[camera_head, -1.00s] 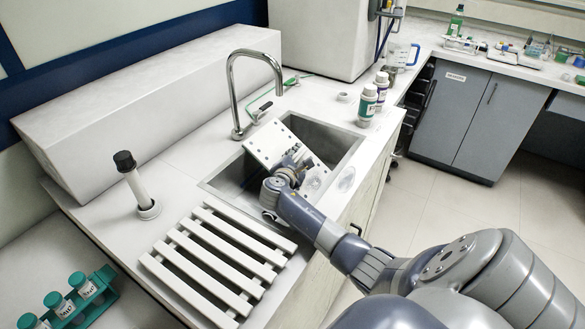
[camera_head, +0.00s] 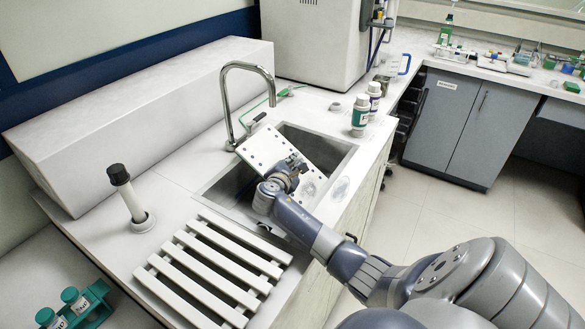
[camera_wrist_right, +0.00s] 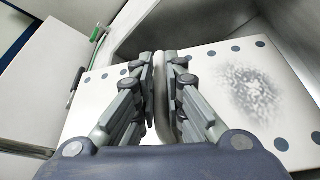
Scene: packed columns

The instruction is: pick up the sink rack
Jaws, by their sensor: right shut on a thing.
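The sink rack, a white panel with dark holes along its edges (camera_head: 262,149), lies tilted across the sink (camera_head: 342,158), its far left corner near the tap. In the right wrist view the panel (camera_wrist_right: 207,62) fills the middle, with a grey speckled patch on its right half. The gripper hides part of the panel. Whether the panel touches the sink is unclear. My left gripper is not in view.
A tap (camera_head: 228,100) arches behind the sink. A slatted white rack (camera_head: 213,262) lies on the near counter beside a black-capped tube (camera_head: 128,192). Bottles (camera_head: 361,112) stand beyond the sink. Teal-capped vials (camera_head: 72,300) are at lower left. Floor to the right is clear.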

